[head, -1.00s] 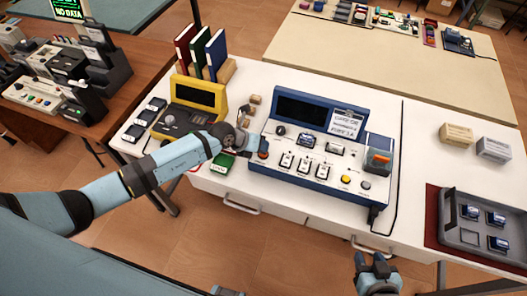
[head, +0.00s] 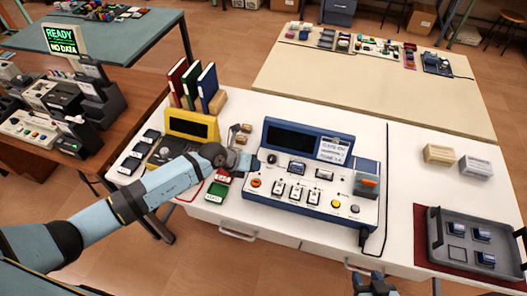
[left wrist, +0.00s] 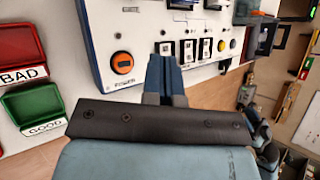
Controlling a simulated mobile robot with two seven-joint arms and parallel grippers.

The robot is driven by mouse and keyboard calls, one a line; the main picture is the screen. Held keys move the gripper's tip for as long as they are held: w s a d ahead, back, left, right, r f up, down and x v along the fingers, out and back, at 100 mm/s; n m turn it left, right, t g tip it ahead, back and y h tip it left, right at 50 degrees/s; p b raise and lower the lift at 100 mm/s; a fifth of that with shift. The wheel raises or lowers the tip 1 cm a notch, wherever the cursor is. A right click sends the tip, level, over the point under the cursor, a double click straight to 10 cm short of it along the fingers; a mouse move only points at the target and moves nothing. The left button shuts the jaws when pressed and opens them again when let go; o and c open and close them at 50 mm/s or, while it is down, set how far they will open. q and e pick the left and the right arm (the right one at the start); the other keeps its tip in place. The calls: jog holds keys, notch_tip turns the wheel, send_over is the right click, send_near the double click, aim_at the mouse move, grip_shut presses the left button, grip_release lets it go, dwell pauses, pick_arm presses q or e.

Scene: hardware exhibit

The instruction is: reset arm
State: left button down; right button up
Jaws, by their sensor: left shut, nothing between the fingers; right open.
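My left arm comes in from the left in the head view. My left gripper (head: 249,163) is at the left end of the blue-and-white console (head: 310,205), above the table. In the left wrist view the left gripper's fingers (left wrist: 165,75) are closed together with nothing between them, beside the orange power button (left wrist: 122,63). I cannot tell whether they touch the console. My right gripper (head: 376,284) is at the bottom edge of the head view, apart from the table. Its fingers are open and look empty.
Red and green trays labelled BAD (left wrist: 20,55) and GOOD (left wrist: 35,108) lie left of the console. A yellow device (head: 190,124) and upright books (head: 193,85) stand behind. A grey tray (head: 436,240) with several modules sits on the right.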

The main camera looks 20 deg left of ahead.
pick_arm(q)
jog(key=shift+s+d, duration=0.25)
jog(key=shift+d, duration=0.1)
jog(key=s+d+r+n+t+h, duration=0.55)
jog(key=s+n, duration=0.25)
jog(key=n, duration=0.3)
jog(key=s+a+f+n+y, duration=0.4)
jog(key=s+n, duration=0.4)
jog(key=n, duration=0.3)
jog(key=s+a+f+n+y, duration=0.4)
jog(key=s+n, duration=0.4)
jog(key=n, duration=0.4)
jog(key=shift+s+a+f+n+g+y, duration=0.3)
jog(key=shift+s+a+g+y, duration=0.05)
jog(key=shift+a+y, duration=0.45)
jog(key=shift+d, duration=0.1)
